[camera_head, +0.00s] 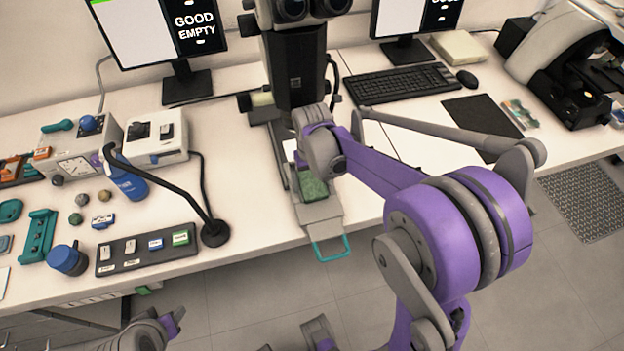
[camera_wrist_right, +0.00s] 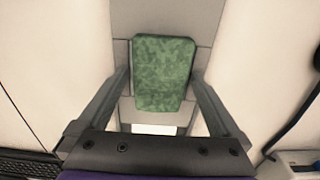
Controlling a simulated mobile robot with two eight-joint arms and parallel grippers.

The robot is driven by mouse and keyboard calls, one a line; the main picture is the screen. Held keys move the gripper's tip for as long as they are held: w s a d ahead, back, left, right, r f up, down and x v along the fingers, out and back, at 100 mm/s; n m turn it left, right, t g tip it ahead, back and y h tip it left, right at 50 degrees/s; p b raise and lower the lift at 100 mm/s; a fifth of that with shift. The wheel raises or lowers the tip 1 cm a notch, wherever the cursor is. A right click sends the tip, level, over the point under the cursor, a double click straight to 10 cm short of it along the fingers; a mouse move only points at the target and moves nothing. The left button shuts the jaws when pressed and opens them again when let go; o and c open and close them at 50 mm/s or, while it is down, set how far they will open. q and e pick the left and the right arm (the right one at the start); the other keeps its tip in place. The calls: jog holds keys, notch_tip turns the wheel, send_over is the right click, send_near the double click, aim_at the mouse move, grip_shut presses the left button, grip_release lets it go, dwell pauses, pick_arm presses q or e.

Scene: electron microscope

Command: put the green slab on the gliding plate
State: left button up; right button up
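The green slab (camera_head: 313,188) lies flat over the grey gliding plate (camera_head: 322,218), which has a teal handle and sticks out below the microscope. My right gripper (camera_head: 308,176) is above the slab, mostly hidden by its own wrist in the head view. In the right wrist view, the slab (camera_wrist_right: 164,74) is between the two fingertips of the right gripper (camera_wrist_right: 163,72). The fingers stand wide apart, close beside the slab's sides, with thin gaps. The plate (camera_wrist_right: 165,18) shows behind it. Part of my left arm shows at the bottom left; its fingers are not visible.
The microscope column (camera_head: 296,70) stands behind the plate. A keyboard (camera_head: 402,84) and dark mat (camera_head: 482,125) lie to the right.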

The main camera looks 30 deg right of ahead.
aim_at(312, 183)
jog(key=shift+r, duration=0.5)
notch_tip(312, 183, up, 11)
jog(key=p, duration=0.1)
jog(key=s+a+f+n+t, duration=0.1)
jog(key=s+a+f+t, duration=0.1)
jog(key=s, duration=0.6)
jog(key=s+a+f+n+t, duration=0.1)
jog(key=s+a+f+t, duration=0.2)
jog(key=s, duration=0.5)
jog(key=shift+s+a+f+n, duration=0.35)
jog(key=shift+a+f, duration=0.2)
jog(key=shift+a, duration=0.35)
jog(key=shift+d, duration=0.1)
